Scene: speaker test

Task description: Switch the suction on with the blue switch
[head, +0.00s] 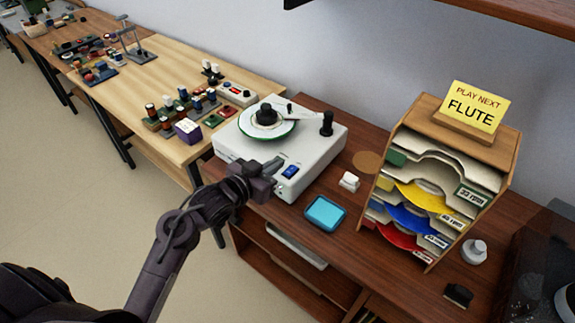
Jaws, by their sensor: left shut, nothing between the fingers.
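The blue switch (290,171) sits on the front right part of the top of a light grey machine (318,150). The machine carries a round platter with a green-edged disc (283,130), a black centre knob (266,114) and a black post (327,124) at the back right. My left gripper (274,168) is shut and empty, at the machine's front edge just left of the blue switch. I cannot tell whether its fingertips touch the machine. My right gripper is not in view.
A wooden rack (418,158) of coloured sleeves with a yellow sign (472,106) stands to the right. A blue-topped pad (325,214) and a small white object (348,181) lie between. A lighter workbench (172,85) with many small parts extends left.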

